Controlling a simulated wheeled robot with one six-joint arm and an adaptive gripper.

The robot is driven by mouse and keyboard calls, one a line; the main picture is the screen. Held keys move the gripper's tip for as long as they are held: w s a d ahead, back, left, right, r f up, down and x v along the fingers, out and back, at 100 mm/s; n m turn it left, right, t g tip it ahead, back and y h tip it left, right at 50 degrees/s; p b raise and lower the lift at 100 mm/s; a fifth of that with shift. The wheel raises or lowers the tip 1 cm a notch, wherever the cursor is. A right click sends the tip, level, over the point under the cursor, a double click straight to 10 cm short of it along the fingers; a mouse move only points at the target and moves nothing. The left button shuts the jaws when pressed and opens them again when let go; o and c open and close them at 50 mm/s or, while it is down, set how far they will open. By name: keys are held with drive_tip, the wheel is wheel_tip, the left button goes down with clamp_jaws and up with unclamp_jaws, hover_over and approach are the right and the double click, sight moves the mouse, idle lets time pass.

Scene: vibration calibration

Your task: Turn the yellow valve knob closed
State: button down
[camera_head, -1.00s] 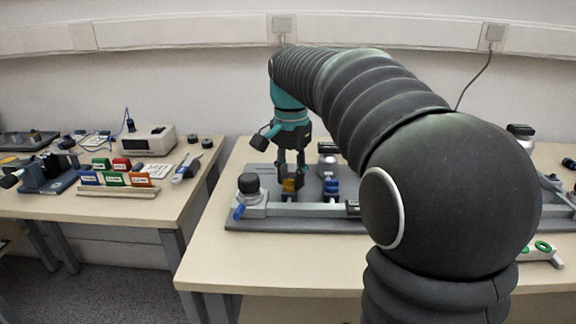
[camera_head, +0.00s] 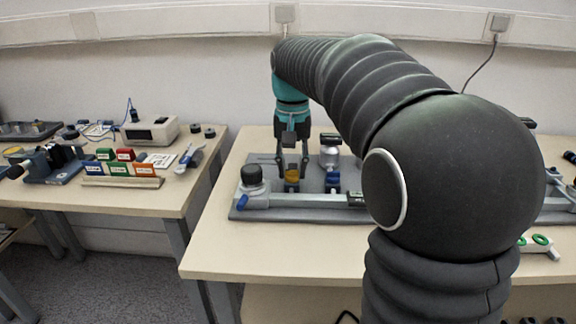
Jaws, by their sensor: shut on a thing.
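The fingertips partly hide the knob's sides. How far the knob is turned is too small to tell.
A black knob (camera_head: 251,175) is at left. My arm hides much of the rig's right side.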

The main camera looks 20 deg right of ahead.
drive_tip(key=shift+a, duration=0.1)
drive_tip(key=c, duration=0.8)
unclamp_jaws()
drive_tip(key=shift+w+a, duration=0.1)
wheel_tip(320, 180, up, 12)
drive_tip(key=shift+f, duration=0.1)
